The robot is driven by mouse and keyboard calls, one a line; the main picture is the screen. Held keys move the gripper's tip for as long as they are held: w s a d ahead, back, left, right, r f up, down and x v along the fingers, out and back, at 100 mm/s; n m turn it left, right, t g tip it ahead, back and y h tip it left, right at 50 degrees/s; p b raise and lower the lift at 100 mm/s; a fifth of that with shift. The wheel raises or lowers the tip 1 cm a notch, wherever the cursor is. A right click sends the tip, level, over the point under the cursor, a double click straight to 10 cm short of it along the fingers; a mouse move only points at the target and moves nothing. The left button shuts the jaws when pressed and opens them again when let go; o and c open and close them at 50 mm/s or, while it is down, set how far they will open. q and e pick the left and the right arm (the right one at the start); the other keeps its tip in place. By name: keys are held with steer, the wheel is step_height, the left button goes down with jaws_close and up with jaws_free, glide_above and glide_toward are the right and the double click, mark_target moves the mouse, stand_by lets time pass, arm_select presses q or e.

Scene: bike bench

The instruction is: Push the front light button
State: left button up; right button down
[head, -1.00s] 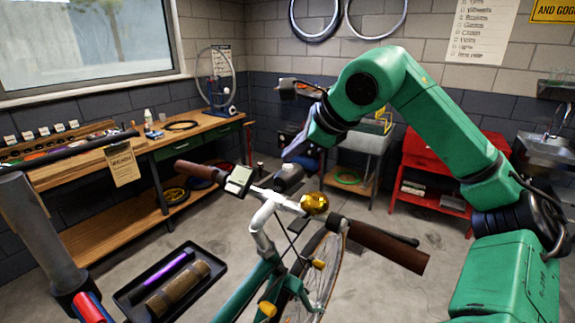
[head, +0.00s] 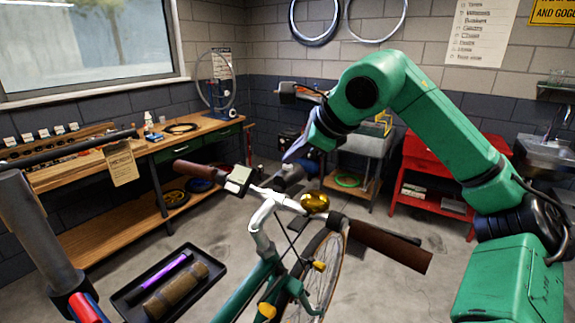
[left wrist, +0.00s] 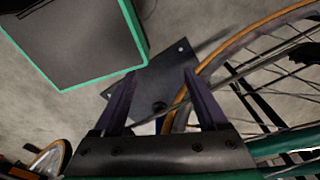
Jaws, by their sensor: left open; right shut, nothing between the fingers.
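The bike's green frame and white handlebar stem (head: 262,225) stand in the middle of the head view. The front light (head: 288,173) is a dark rounded body ahead of the handlebar. Its button cannot be made out. My right gripper (head: 289,157) is shut and empty, pointing down just above and behind the light in the picture. Whether its tips touch the light cannot be told. My left gripper (left wrist: 160,88) is open and empty in the left wrist view, near a bike wheel (left wrist: 213,60). It is not seen in the head view.
A gold bell (head: 315,202), a small display (head: 238,180) and brown grips (head: 390,244) sit on the handlebar. A black tray (head: 128,295) holds a purple tool and a brown roll at lower left. A workbench (head: 190,140) lines the left wall.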

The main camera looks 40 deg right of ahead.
steer(key=shift+r, duration=0.1)
steer(key=shift+r+p, duration=0.45)
steer(key=shift+p, duration=0.05)
step_height(320, 180, up, 6)
steer(key=p, duration=0.5)
steer(key=shift+p, duration=0.3)
